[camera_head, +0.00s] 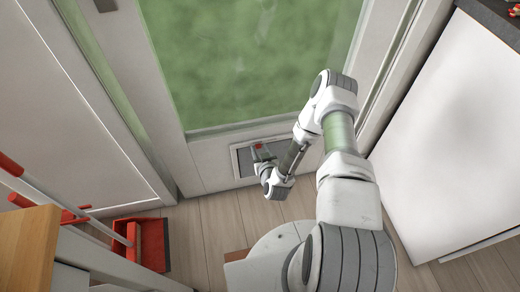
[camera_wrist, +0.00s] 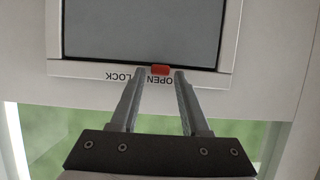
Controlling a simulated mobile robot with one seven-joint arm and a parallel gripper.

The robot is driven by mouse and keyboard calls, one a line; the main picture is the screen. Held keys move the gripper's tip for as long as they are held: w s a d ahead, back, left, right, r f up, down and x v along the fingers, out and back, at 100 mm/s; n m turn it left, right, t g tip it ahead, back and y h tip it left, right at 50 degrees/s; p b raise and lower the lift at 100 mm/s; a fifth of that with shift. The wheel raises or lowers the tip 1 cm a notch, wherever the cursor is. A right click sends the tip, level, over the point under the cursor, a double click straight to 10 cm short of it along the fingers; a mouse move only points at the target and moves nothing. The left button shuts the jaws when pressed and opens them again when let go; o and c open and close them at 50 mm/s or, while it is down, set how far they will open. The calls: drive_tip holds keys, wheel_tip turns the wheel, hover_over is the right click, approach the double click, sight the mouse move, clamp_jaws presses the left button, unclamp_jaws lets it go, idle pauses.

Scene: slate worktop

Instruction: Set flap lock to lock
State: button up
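The pet flap (camera_head: 243,163) is set low in the door, with a white frame and a grey panel (camera_wrist: 140,28) that fills the top of the wrist view. A small red lock slider (camera_wrist: 160,70) sits at the frame's edge beside the word OPEN. The word LOCK is to its left in the wrist view, where both words appear upside down. My gripper (camera_wrist: 160,74) is open, its two fingertips on either side of the slider with a gap visible on each side. In the head view my wrist covers part of the flap.
A glass door pane (camera_head: 250,60) rises above the flap. A white cabinet (camera_head: 450,130) stands at the right. A red dustpan (camera_head: 152,245) is on the wooden floor at the lower left, near red-and-white handles. Bare floor (camera_head: 212,225) lies before the door.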

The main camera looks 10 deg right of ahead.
clamp_jaws()
idle(1.1)
